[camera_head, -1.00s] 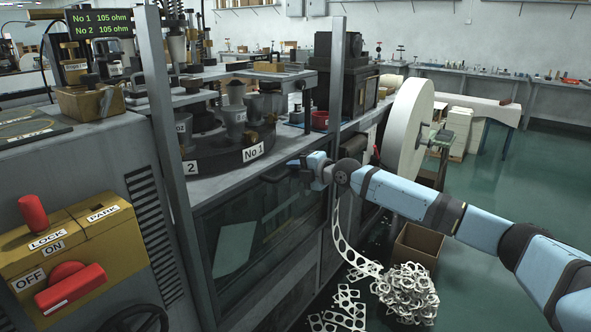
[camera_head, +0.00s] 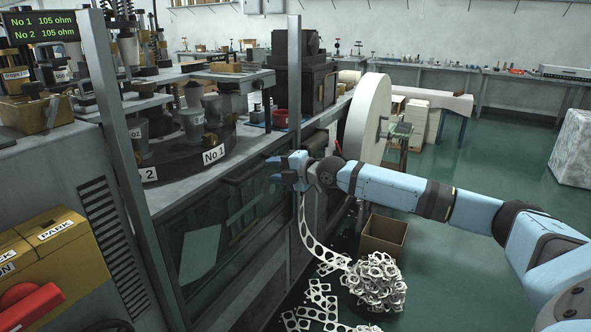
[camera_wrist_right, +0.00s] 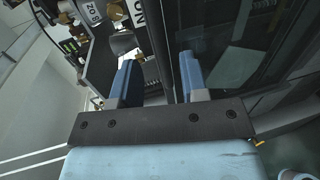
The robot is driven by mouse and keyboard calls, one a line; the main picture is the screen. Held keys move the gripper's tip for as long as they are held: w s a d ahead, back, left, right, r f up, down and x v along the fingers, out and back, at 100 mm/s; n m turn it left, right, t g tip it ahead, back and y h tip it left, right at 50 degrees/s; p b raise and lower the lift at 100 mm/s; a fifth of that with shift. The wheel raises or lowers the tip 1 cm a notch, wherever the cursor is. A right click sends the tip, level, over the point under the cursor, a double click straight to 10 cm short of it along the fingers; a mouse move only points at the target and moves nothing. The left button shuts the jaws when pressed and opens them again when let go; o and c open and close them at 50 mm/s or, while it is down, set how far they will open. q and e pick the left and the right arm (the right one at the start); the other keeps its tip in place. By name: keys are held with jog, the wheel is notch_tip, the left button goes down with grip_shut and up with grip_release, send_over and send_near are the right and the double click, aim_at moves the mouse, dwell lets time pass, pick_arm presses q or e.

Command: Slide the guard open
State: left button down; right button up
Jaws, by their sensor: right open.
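The guard appears to be the dark glass panel (camera_head: 205,245) on the machine's front, below the table edge and between two grey upright posts. Something dark and thin, possibly its handle, lies near my fingertips, but I cannot make it out clearly. My right gripper (camera_head: 276,169) is open beside the right post, in front of the table edge. In the right wrist view its two blue fingers (camera_wrist_right: 160,72) are apart, with nothing clearly gripped between them. The glass (camera_wrist_right: 225,40) shows there to the right of the fingers. My left gripper is not in view.
The left post (camera_head: 115,130) and right post (camera_head: 294,75) rise in front of the dial table (camera_head: 185,150). A big white reel (camera_head: 368,118) stands right of the gripper. A punched strip (camera_head: 318,245) hangs below it near a cardboard box (camera_head: 384,236) and scrap pile (camera_head: 376,283). Open floor lies at right.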

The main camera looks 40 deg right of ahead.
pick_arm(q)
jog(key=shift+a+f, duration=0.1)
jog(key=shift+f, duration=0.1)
pick_arm(e)
jog(key=v, duration=0.7)
jog(key=shift+s, duration=0.25)
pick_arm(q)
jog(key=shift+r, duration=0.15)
pick_arm(e)
jog(key=shift+d, duration=0.1)
